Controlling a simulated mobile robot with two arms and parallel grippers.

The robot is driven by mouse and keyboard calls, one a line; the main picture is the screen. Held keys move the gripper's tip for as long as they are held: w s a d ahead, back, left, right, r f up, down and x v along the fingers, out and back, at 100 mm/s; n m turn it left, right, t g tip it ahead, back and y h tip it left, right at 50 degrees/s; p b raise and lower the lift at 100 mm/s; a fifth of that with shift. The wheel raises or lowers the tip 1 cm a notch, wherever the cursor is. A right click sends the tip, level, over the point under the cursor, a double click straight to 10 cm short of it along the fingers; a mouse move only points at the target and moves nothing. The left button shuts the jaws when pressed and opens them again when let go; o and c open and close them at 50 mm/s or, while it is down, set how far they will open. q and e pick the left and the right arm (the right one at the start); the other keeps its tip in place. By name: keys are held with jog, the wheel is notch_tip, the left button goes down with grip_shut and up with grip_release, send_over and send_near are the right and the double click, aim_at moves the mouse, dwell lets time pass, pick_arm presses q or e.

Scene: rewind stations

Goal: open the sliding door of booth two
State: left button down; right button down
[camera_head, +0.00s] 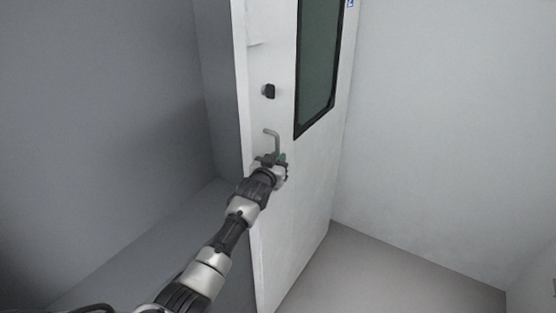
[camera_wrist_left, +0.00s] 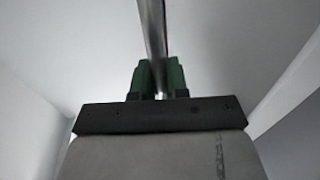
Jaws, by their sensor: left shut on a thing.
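My left gripper (camera_head: 273,160) is at the handle's lower part. In the left wrist view the green fingers of my left gripper (camera_wrist_left: 159,78) are shut on the metal handle bar (camera_wrist_left: 153,30), which runs up between them. The lower end of the handle is hidden by the gripper. My right gripper does not show.
A grey wall (camera_head: 100,110) lies left of the door and a pale wall (camera_head: 450,130) lies to its right. Grey floor (camera_head: 370,275) shows clear at the lower right. A small blue sign (camera_head: 350,3) is at the top edge.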

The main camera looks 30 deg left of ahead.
pick_arm(q)
jog(key=c, duration=1.1)
grip_release()
jog(key=shift+c, duration=0.2)
jog(key=s+d+b, duration=0.1)
jog(key=s+b, duration=0.1)
jog(key=s, duration=0.9)
jog(key=shift+d, duration=0.15)
jog(key=shift+w, duration=0.1)
